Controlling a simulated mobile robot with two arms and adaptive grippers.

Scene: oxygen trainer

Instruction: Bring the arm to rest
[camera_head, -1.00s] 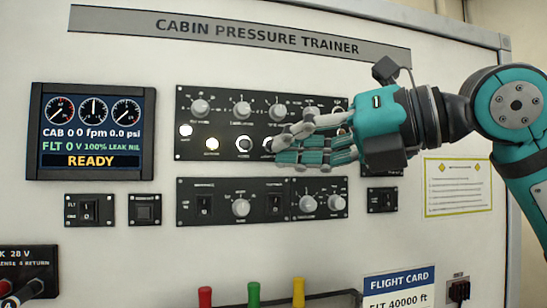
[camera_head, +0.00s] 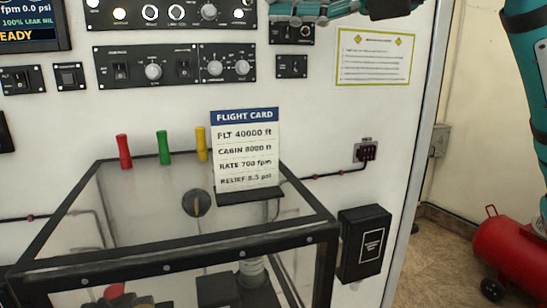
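My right arm (camera_head: 525,75) hangs down the right edge of the camera_head view. My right gripper (camera_head: 302,10), teal and dark, shows only partly at the top edge, in front of the trainer panel (camera_head: 300,120). Its fingers point left, over the right end of the upper black control strip (camera_head: 205,14). The cropping hides whether they are open or closed, and I cannot tell whether they touch the panel. My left gripper is out of view.
A clear-sided box with a black frame (camera_head: 180,255) stands before the panel. A red tank (camera_head: 510,248) sits on the floor at right.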

